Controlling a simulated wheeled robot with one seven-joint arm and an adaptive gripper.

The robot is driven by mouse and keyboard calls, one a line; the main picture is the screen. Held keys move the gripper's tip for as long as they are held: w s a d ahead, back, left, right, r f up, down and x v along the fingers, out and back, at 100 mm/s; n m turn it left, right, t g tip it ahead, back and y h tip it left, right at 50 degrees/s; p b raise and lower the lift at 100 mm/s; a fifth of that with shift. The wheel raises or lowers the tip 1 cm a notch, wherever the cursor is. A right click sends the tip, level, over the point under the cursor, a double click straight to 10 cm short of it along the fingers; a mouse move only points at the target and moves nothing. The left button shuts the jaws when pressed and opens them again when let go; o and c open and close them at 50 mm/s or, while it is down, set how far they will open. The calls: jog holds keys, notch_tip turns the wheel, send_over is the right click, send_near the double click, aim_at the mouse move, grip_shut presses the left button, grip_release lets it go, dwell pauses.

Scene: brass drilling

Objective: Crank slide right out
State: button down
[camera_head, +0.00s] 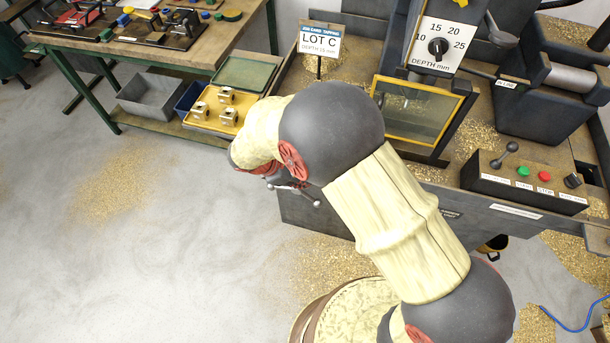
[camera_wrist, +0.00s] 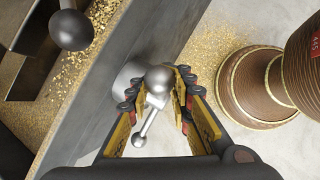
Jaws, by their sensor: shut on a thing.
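The crank (camera_wrist: 150,112) is a grey metal lever with a rounded upper end and a small ball at its lower end. It stands off the dark front face of the bench, and a round metal boss (camera_wrist: 128,76) shows behind it. My gripper (camera_wrist: 158,90) is around the crank's rounded upper end, its black and yellow fingers shut on it from both sides. In the head view part of the crank (camera_head: 308,196) shows below my wrist, at the bench front. The slide it drives cannot be made out; my arm covers much of that area.
A control box (camera_head: 525,183) with green and red buttons sits on the bench at right. A yellow-framed guard (camera_head: 418,112) stands behind my arm. A yellow tray (camera_head: 212,112) holds brass blocks at left. Another ball knob (camera_wrist: 71,30) is near my gripper. Open floor lies left.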

jog(key=shift+w+a+r+n+g+h+p, duration=0.1)
jog(key=shift+w+a+n+g+h+p, duration=0.1)
jog(key=shift+a+h+p, duration=0.35)
jog(key=shift+w+a+r+n+g+h+p, duration=0.1)
jog(key=shift+w+a+h+p, duration=0.2)
jog(key=shift+h+p, duration=0.35)
jog(key=shift+s+a, duration=0.1)
jog(key=c, duration=1.7)
grip_release()
jog(key=shift+f, duration=0.1)
jog(key=shift+o, duration=0.2)
jog(key=v, duration=1.2)
jog(key=shift+a, duration=0.1)
